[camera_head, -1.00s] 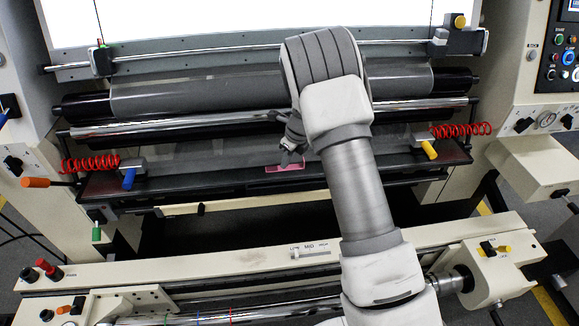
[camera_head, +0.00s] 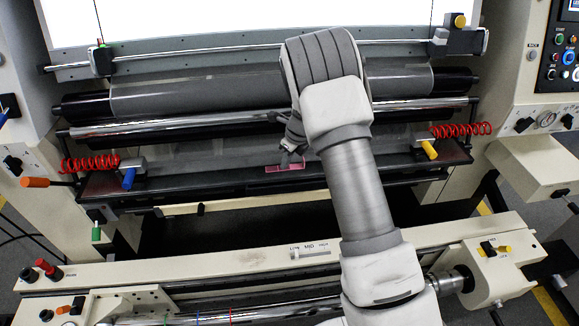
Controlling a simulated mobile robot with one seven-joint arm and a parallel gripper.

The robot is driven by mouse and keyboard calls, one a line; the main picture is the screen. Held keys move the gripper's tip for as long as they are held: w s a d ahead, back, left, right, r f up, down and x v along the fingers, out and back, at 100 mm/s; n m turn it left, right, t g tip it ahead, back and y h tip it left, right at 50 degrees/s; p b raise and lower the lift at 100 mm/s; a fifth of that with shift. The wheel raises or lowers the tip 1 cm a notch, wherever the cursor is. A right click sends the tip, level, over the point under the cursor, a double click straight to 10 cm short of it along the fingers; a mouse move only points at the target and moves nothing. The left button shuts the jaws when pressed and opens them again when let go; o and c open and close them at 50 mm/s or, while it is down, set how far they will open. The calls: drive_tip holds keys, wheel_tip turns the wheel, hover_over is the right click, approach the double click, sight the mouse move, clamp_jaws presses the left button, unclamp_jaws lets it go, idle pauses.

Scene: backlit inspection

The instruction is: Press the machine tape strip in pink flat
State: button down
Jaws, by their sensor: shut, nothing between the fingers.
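The pink tape strip (camera_head: 284,168) lies on the front edge of the dark ledge (camera_head: 220,172) below the rollers, near the middle of the machine. My gripper (camera_head: 288,160) is shut and empty. Its fingertips point down at the strip's upper edge and cover a small part of it. I cannot tell whether they touch the strip or sit just above it. My arm comes in from the lower right and hides the ledge to the right of the strip.
Red coiled hoses with a blue lever (camera_head: 129,178) on the left and a yellow lever (camera_head: 430,150) on the right flank the ledge. A chrome bar (camera_head: 180,127) and dark rollers run behind. A cream beam (camera_head: 240,262) with a slider crosses in front.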

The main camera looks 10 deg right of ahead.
drive_tip(key=shift+r, duration=0.1)
wheel_tip(320, 180, up, 4)
drive_tip(key=p, duration=0.3)
drive_tip(key=shift+p, duration=0.3)
drive_tip(key=v, duration=1.7)
